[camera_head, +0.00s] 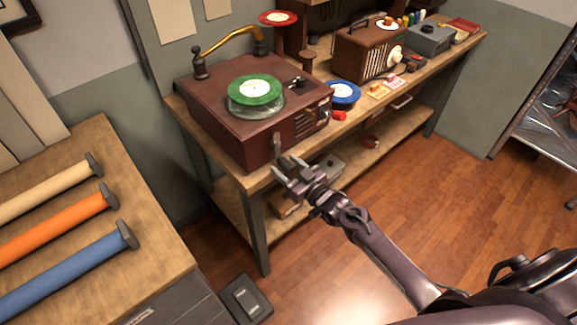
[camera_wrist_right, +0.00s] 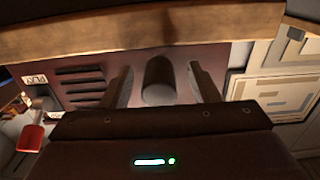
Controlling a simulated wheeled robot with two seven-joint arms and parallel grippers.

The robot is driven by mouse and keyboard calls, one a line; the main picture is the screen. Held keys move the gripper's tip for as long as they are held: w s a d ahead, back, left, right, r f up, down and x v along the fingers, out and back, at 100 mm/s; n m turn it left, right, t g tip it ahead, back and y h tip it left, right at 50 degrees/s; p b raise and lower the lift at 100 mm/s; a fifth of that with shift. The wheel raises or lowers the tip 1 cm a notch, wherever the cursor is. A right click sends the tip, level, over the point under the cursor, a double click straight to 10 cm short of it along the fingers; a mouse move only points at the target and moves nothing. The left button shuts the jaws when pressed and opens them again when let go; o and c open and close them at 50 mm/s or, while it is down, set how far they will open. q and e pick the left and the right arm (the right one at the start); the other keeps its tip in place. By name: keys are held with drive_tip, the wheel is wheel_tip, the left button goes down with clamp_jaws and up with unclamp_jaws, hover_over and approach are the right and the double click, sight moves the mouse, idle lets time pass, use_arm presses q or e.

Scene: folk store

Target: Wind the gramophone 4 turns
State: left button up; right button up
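The gramophone (camera_head: 215,103), a brown box with a brass tonearm (camera_head: 228,40) and a green record (camera_head: 255,90) on its platter, sits on the workbench. A grey crank handle (camera_head: 278,145) shows at its front face. My right gripper (camera_head: 284,172) is at that face, just below the handle. In the right wrist view the two fingers (camera_wrist_right: 162,88) are apart, one on each side of a dark rounded knob (camera_wrist_right: 159,82), with gaps visible on both sides. The slotted front with a PLAY label (camera_wrist_right: 37,79) is behind. My left gripper is out of view.
A red cylinder (camera_head: 340,116) and a blue record (camera_head: 343,92) lie right of the gramophone. A radio (camera_head: 362,52) stands farther back. The workbench (camera_head: 187,118) has a lower shelf. Another table (camera_head: 140,265) with coloured rolls is at left. The floor (camera_head: 430,190) at right is clear.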

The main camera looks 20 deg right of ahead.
drive_tip(key=shift+o, duration=0.4)
drive_tip(key=shift+r, duration=0.1)
drive_tip(key=shift+s, duration=0.15)
drive_tip(key=shift+p+v, duration=0.8)
drive_tip(key=shift+v, duration=0.25)
drive_tip(key=shift+p+v, duration=1.15)
drive_tip(key=shift+v, duration=1.15)
drive_tip(key=shift+p+v, duration=0.35)
drive_tip(key=shift+v, duration=0.7)
